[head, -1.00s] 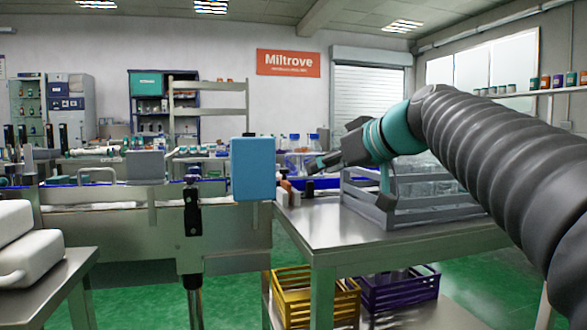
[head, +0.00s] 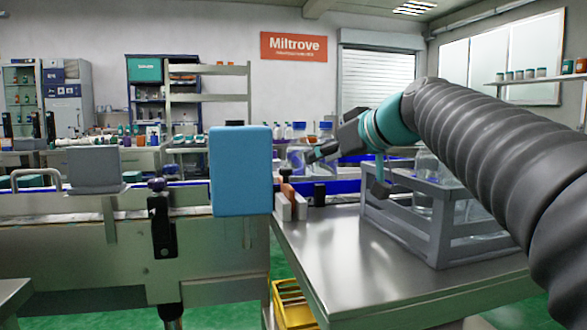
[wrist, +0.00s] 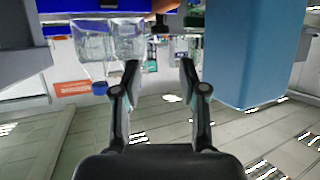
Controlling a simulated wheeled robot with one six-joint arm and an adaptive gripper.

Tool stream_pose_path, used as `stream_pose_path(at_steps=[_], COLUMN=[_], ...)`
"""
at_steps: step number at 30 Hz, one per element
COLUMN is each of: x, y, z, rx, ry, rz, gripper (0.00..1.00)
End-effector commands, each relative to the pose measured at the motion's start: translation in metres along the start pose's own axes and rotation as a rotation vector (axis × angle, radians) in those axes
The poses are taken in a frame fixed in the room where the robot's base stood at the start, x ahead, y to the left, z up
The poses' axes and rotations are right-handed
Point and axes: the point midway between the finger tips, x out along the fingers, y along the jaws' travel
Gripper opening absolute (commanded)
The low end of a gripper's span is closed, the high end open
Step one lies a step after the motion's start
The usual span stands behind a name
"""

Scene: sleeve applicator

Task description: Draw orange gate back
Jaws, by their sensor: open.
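The orange gate (head: 287,190) is a small upright orange-brown piece at the end of the conveyor, between pale blocks and just right of the light-blue box. Part of it shows at the top edge of the wrist view (wrist: 165,5), which looks upside down. My gripper (head: 314,156) is above and slightly right of the gate in the head view, apart from it. In the wrist view my gripper (wrist: 159,68) is open, with nothing between its fingers.
The light-blue box (head: 240,170) stands close left of the gate. Clear bottles with blue caps (head: 326,140) are behind my gripper. A grey rack (head: 440,222) with glassware stands on the steel table (head: 350,270) below my arm. The table's front left is clear.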

Motion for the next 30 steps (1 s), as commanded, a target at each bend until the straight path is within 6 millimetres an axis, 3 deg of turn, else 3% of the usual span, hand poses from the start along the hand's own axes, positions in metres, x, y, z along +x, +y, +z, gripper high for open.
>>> stream_pose_path(at_steps=[15,21,30], x=[0.094,0.112,0.116], y=[-0.002,-0.002,-0.003], z=[0.000,0.000,0.000], rx=[0.000,0.000,0.000], ry=[-0.002,-0.001,0.001], rz=[-0.006,-0.005,-0.004], gripper=[0.42,0.42,0.42])
